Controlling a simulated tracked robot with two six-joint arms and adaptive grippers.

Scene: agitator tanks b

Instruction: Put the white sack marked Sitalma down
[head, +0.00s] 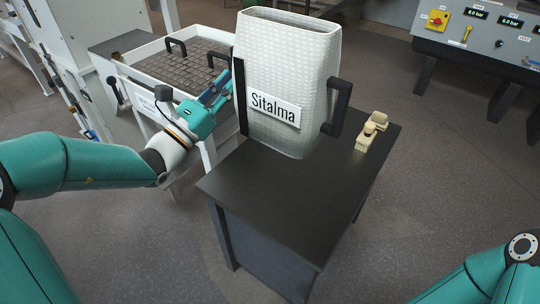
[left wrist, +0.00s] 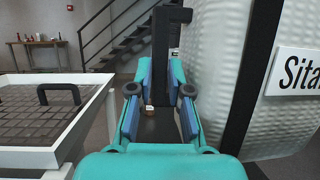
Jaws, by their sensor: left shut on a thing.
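The white sack (head: 290,75) marked Sitalma is upright, with a textured surface, an open top and a black handle on each side. Its label (head: 275,106) faces me. It also shows at the right of the left wrist view (left wrist: 215,60). My left gripper (head: 222,87) is shut on the sack's left handle (left wrist: 161,60), with its fingers (left wrist: 160,98) on either side of the black bar. The sack is over the far part of a black-topped table (head: 290,200). I cannot tell whether its base touches the top. My right gripper is outside the head view.
A small beige object (head: 371,131) is on the table's right edge, close to the sack. A white-framed tray with a grid (head: 190,62) and black handles stands at the left. A control panel (head: 480,40) is at the back right. The table's front part is clear.

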